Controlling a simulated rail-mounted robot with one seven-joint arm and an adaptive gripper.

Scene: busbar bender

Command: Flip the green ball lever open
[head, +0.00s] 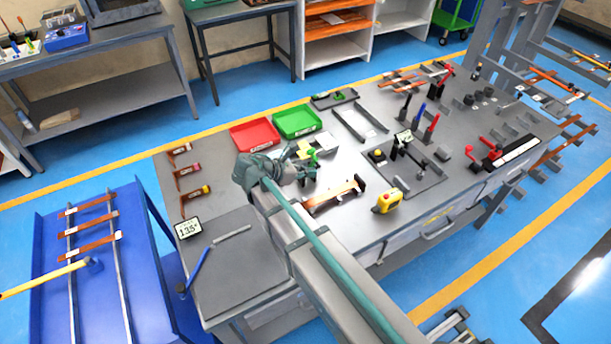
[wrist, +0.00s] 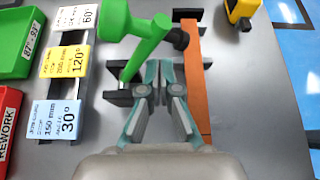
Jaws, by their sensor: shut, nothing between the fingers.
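The green ball lever (wrist: 145,45) is near the top of the wrist view, with a thick rounded green end (wrist: 114,18) at upper left. A thinner green arm runs down-left from its right part. In the head view only a small green part (head: 313,153) shows beside my gripper (head: 303,166). In the wrist view my gripper (wrist: 160,82) is shut and empty, its fingertips just below and right of the green arm. I cannot tell whether they touch it. A copper bar (wrist: 195,85) lies to the right, beside dark clamp blocks (wrist: 118,97).
Yellow and blue angle cards (wrist: 62,62) lie left of the lever. Red (head: 254,135) and green (head: 297,121) bins stand behind my gripper. A yellow device (head: 388,201) sits to the right on the grey bench (head: 225,215). Bare bench surface lies right of the copper bar.

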